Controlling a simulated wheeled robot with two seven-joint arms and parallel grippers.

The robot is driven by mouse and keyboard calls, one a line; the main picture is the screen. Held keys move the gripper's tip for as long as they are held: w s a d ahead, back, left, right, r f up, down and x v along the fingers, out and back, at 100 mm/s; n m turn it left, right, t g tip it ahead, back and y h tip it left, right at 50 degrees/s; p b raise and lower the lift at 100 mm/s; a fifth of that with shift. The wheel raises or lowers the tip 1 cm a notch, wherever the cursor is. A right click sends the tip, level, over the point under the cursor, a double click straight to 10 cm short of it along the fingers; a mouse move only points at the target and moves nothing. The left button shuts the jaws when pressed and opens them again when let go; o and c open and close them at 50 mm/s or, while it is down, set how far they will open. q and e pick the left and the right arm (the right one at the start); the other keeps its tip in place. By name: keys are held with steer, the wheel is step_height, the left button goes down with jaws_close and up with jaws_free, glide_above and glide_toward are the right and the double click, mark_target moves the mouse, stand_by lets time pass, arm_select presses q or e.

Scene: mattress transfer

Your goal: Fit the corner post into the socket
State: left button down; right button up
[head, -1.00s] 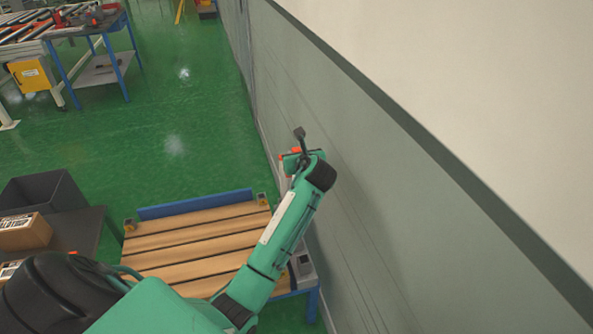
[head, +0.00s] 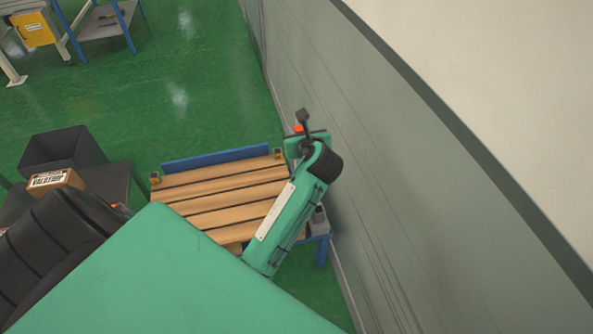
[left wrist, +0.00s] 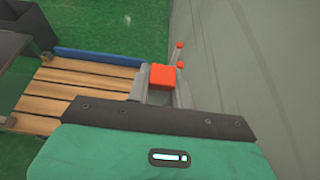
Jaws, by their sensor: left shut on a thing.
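My left gripper (head: 297,143) is at the far right corner of a slatted wooden bed frame (head: 215,195), close to the wall. In the left wrist view it is shut around an orange-red block (left wrist: 162,76), which appears to be the top of the corner post. Small brackets sit at the frame's far left corner (head: 155,178) and far right corner (head: 278,153). I cannot tell which is the socket, or whether the post touches one. My right gripper is not in view.
A grey-green wall (head: 370,170) runs close along the right side. A dark table (head: 112,185) with a black bin (head: 62,150) and a cardboard box (head: 58,182) stands left of the frame.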

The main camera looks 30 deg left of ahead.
arm_select(q)
step_height(320, 180, down, 16)
steer(key=shift+f, duration=0.25)
stand_by(0.3)
steer(key=c, duration=1.2)
jaws_free()
steer(key=shift+f, duration=0.15)
steer(key=shift+c, duration=0.2)
